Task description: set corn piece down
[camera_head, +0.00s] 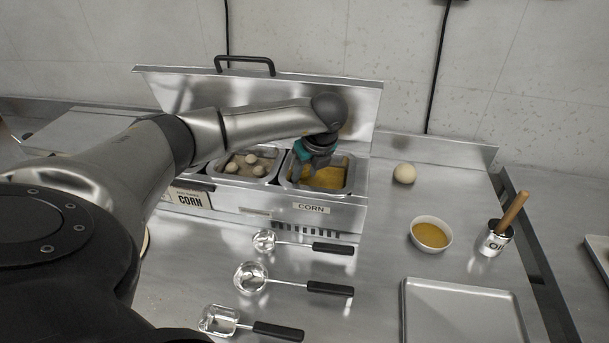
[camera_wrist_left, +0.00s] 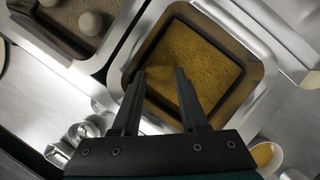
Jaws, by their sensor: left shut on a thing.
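My left gripper (camera_head: 308,168) is over the yellow corn bin (camera_head: 348,185), whose front carries a CORN label. In the left wrist view, its two dark fingers (camera_wrist_left: 160,74) point into the bin (camera_wrist_left: 228,97), a little apart. It is shut on a yellow corn piece, which barely stands out from the yellow corn filling behind it. I cannot tell whether the piece touches the filling. My right gripper is not in view.
A neighbouring bin (camera_head: 226,176) holds pale balls. The raised lid (camera_head: 357,105) stands behind. Several ladles, one a scoop (camera_head: 220,320), lie in front.

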